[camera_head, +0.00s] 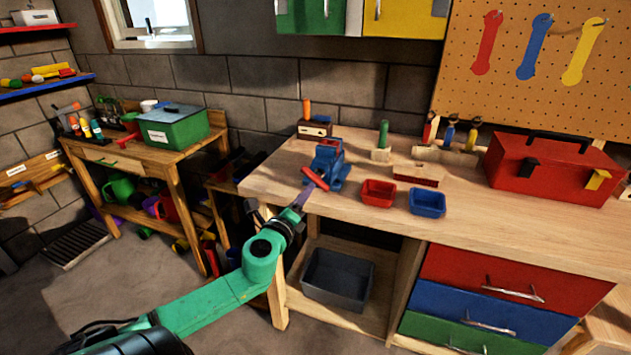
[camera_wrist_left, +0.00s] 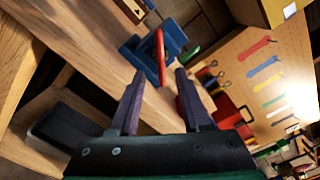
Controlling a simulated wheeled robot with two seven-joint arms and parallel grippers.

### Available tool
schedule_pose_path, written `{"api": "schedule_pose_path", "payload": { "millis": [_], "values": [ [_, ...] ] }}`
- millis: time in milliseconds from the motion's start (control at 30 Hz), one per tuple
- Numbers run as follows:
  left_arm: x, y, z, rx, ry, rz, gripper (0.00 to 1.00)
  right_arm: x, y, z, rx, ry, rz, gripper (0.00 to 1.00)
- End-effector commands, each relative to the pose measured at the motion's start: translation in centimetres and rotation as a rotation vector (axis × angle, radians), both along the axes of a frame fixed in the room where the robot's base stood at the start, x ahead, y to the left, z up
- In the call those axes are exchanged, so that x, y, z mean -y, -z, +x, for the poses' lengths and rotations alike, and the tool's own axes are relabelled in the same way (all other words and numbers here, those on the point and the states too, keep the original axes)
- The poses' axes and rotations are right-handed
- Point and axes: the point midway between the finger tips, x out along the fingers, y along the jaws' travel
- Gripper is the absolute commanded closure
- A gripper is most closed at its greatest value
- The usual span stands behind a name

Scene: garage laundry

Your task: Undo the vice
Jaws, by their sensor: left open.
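The blue vice (camera_head: 328,157) stands on the workbench near its left front edge. Its red handle bar (camera_head: 314,178) sticks out toward me at the front and slants down to the right. In the left wrist view the vice (camera_wrist_left: 177,40) is ahead of the fingers, with the red handle (camera_wrist_left: 160,52) in line with the gap between them. My left gripper (camera_head: 304,193) is open, its purple fingers close in front of the handle. In the wrist view its fingertips (camera_wrist_left: 160,72) are spread to either side of the handle's near end; contact cannot be told. My right gripper is not in view.
A red bin (camera_head: 378,193) and a blue bin (camera_head: 427,203) stand right of the vice. A red toolbox (camera_head: 548,167) is further right. The wooden workbench (camera_head: 470,225) has drawers below. A grey bin (camera_head: 338,280) sits on the shelf under the bench.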

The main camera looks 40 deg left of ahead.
Motion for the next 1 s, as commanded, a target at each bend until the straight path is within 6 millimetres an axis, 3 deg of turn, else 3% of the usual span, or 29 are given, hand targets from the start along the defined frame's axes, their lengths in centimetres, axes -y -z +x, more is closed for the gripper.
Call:
{"api": "schedule_pose_path", "payload": {
  "millis": [100, 300, 633, 667, 767, 800, 1000],
  "values": [
    [-1.0, -0.3, 2.6, 0.005, -0.002, 0.003, 0.53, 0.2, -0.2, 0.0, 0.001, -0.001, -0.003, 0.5],
    [-2.1, -0.1, 5.6, 0.002, -0.003, -0.002, 0.53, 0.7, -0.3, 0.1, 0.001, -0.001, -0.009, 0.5],
    [-2.3, 0.1, 6.3, -0.001, -0.001, -0.001, 0.53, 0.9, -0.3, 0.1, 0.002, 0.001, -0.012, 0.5],
    [-2.3, 0.1, 6.3, -0.001, -0.001, -0.001, 0.56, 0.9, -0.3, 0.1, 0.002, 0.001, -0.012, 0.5],
    [-2.3, 0.1, 6.3, -0.001, -0.001, -0.001, 0.95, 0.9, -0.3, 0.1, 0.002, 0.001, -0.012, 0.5],
    [-2.3, 0.1, 6.3, -0.001, -0.001, -0.001, 1.0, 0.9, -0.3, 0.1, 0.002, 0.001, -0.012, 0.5],
    [-2.3, 0.1, 6.3, 0.0, -0.001, -0.005, 1.0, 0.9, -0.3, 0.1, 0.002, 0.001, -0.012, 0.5]
  ]
}}
